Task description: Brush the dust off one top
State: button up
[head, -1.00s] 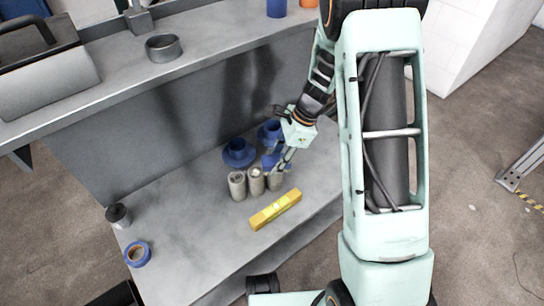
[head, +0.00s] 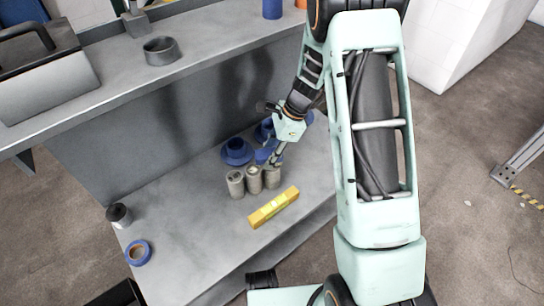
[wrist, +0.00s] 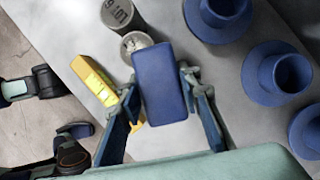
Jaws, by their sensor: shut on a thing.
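My gripper (head: 272,162) is shut on a blue block-shaped brush (wrist: 165,82), with its fingers along both sides. The bristles are hidden beneath. Three grey cylinders stand in a row on the lower shelf: left (head: 235,184), middle (head: 254,181) and right (head: 273,178). The gripper is over the right end of this row. In the wrist view one cylinder top (wrist: 122,13) bears a dark number. The top beside it (wrist: 134,41) looks pale and speckled, and the brush partly covers it. The third cylinder is hidden there. I cannot tell whether the brush touches a top.
Several blue flanged cups (wrist: 282,76) stand behind the cylinders. A yellow spirit level (head: 274,207) lies in front of them. A blue tape roll (head: 138,252) and a dark can (head: 118,214) are at the shelf's left. The shelf between is clear.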

jog(key=shift+s+f, duration=0.1)
notch_tip(320, 180, up, 6)
jog(key=p, duration=0.5)
jog(key=shift+p, duration=0.35)
notch_tip(320, 180, up, 3)
jog(key=p, duration=0.2)
jog(key=shift+p, duration=0.4)
jog(key=shift+f, duration=0.2)
